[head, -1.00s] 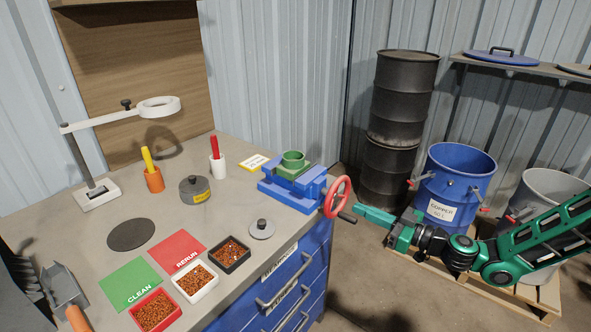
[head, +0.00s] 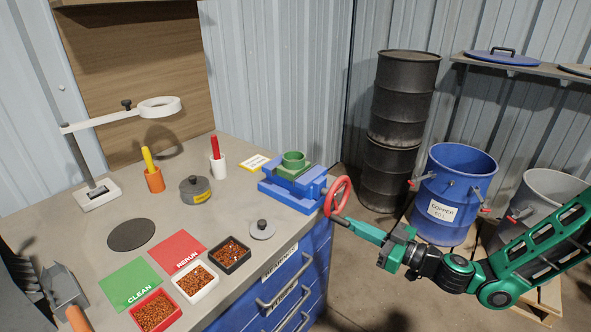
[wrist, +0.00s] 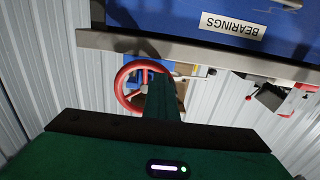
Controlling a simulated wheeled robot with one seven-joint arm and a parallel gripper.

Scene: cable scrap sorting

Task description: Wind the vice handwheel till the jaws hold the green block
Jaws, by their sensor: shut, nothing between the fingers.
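The blue vice (head: 292,192) stands at the bench's right edge. The green block (head: 291,169), with a round green top, sits between its jaws; whether the jaws touch it I cannot tell. The red handwheel (head: 329,199) is on the vice's right side; it also shows in the wrist view (wrist: 118,88), partly hidden behind my fingers. My gripper (head: 348,222) is shut and empty, its fingertips at the wheel's lower edge beside the dark handle. Contact is not clear. In the wrist view the fingers (wrist: 163,98) lie across the wheel's right part.
Blue drawers (head: 318,242) are below the vice. Black drums (head: 388,175) and a blue copper bin (head: 455,185) stand behind my arm.

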